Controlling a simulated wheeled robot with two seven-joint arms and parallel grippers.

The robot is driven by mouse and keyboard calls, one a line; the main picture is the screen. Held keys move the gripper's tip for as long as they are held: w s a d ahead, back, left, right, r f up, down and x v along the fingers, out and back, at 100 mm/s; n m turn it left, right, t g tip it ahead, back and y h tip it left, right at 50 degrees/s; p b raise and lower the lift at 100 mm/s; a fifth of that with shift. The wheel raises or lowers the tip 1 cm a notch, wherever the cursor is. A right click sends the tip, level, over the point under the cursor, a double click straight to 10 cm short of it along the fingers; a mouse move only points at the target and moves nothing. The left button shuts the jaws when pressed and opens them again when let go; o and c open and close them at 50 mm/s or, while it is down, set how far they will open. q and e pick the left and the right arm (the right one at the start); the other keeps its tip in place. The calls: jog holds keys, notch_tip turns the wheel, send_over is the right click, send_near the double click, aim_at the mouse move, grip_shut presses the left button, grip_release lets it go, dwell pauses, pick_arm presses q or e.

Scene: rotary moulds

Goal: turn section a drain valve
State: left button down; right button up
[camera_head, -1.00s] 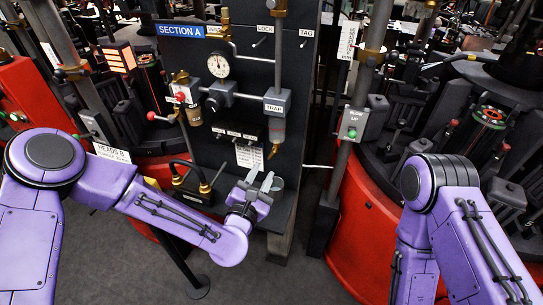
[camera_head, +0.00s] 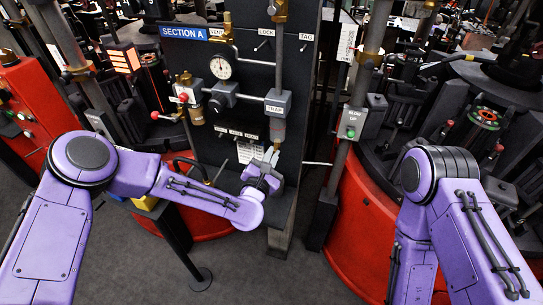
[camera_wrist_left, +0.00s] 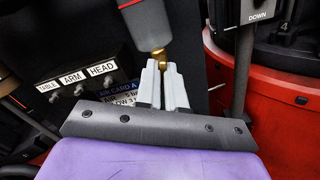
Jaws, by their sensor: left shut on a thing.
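The Section A panel (camera_head: 240,70) stands upright in the middle of the head view, with its blue SECTION A label (camera_head: 184,33). The trap (camera_head: 278,108) is a grey block with a grey bowl below it. A brass drain valve (camera_wrist_left: 158,53) shows under the bowl in the left wrist view. My left gripper (camera_head: 270,154) is at the bottom of the trap. In the wrist view its two pale fingers (camera_wrist_left: 163,70) are shut on the brass drain valve, hiding its lower part. My right gripper is out of view; only its purple arm shows.
A round gauge (camera_head: 221,67), a dark regulator and a red-handled valve (camera_head: 184,97) sit left of the trap. A small switch row with TABLE, ARM and HEAD labels (camera_wrist_left: 74,78) is close left of the gripper. A grey BLOW UP box (camera_head: 351,123) stands right.

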pick_arm(q)
jog(key=shift+f+m+b, duration=0.1)
jog(key=shift+m+b, duration=3.4)
jog(key=shift+m, duration=3)
jog(key=c, duration=1.2)
grip_release()
jog(key=shift+c, duration=0.2)
